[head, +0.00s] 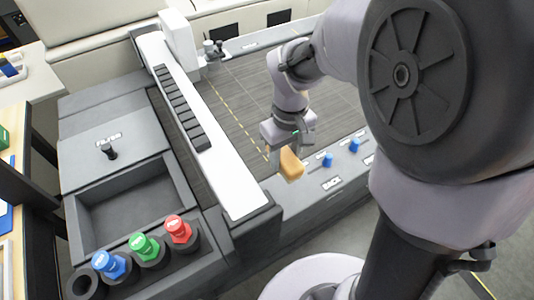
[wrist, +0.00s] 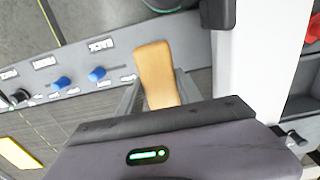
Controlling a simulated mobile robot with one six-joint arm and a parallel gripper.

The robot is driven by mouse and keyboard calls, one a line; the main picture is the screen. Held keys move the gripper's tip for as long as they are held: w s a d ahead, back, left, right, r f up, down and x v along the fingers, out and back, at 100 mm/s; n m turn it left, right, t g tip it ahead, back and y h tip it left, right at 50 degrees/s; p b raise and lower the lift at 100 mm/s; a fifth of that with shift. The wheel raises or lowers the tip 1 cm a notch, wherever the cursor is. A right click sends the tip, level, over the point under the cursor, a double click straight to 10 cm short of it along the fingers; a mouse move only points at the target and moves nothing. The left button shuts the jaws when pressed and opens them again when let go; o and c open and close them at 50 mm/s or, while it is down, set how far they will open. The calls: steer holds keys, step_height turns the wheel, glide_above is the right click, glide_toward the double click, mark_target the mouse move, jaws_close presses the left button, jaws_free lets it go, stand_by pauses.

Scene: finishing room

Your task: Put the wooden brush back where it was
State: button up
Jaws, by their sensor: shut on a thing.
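The wooden brush (head: 291,165) is a tan block in the middle of the head view. My gripper (head: 287,148) is shut on it and holds it near the white beam and the front panel marked BACK. In the wrist view the brush (wrist: 156,75) sticks out beyond the grey body of my gripper (wrist: 157,97), between its two fingers. Its bristles cannot be made out. The gap between the brush and the surfaces below is hard to judge.
The white beam (head: 200,120) crosses the dark machine bed (head: 235,95). Blue knobs (head: 354,145) stand on the front panel. At left is an empty grey recessed tray (head: 135,205). Blue (head: 110,264), green (head: 144,246) and red (head: 178,229) capped items stand in front of it.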

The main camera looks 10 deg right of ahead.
steer(key=f+b, duration=0.1)
steer(key=f, duration=0.2)
steer(key=f+b, duration=0.1)
steer(key=f, duration=0.2)
steer(key=s+f+b, duration=0.1)
steer(key=f+b, duration=0.1)
steer(key=f, duration=0.1)
steer(key=shift+d+f, duration=0.2)
steer(key=shift+f, duration=0.1)
steer(key=shift+w, duration=0.1)
steer(key=shift+f, duration=0.2)
steer(key=o, duration=1.3)
steer(key=shift+r, duration=0.1)
